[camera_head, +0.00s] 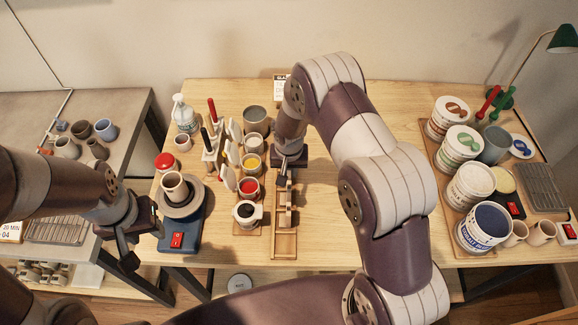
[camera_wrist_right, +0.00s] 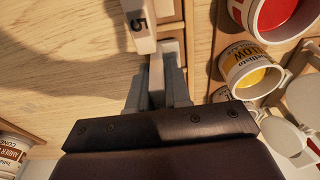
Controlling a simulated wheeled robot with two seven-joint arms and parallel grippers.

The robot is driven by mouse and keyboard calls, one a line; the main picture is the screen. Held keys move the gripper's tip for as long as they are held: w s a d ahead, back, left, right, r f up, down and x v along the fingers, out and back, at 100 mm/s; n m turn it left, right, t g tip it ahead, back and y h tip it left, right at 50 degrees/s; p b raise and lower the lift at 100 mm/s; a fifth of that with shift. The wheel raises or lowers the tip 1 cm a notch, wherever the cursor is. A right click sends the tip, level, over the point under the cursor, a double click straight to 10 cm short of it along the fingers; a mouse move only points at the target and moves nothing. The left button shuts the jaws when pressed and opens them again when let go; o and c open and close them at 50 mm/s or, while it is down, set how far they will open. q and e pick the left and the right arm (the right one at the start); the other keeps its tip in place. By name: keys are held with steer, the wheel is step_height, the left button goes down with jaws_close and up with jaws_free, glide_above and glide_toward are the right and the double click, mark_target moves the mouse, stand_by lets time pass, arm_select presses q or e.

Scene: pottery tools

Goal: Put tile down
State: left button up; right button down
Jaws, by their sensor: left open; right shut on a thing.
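My right gripper (camera_head: 284,178) points down over the back part of a narrow wooden tile rack (camera_head: 285,247). In the right wrist view its fingers (camera_wrist_right: 158,82) are shut on a pale, narrow tile (camera_wrist_right: 157,72), seen nearly edge-on. Just ahead of it is another pale tile marked 5 (camera_wrist_right: 139,28). In the head view small tiles (camera_head: 284,217) stand in the rack in front of the gripper. The fingers hide how the held tile's lower edge meets the rack. My left gripper (camera_head: 130,245) is open and empty, left of the blue-based wheel.
Glaze cups, including a yellow one (camera_head: 252,163) and a red one (camera_head: 249,187), stand close left of the rack. A small pottery wheel (camera_head: 183,215) bears a cup (camera_head: 174,186). Large tubs (camera_head: 483,227) stand at right. Bare tabletop lies right of the rack, partly under my arm.

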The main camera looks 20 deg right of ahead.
steer(key=shift+w+f, duration=0.1)
steer(key=shift+f, duration=0.25)
steer(key=shift+f, duration=0.1)
steer(key=shift+f+b, duration=0.15)
steer(key=shift+b, duration=0.2)
steer(key=c, duration=1.1)
jaws_free()
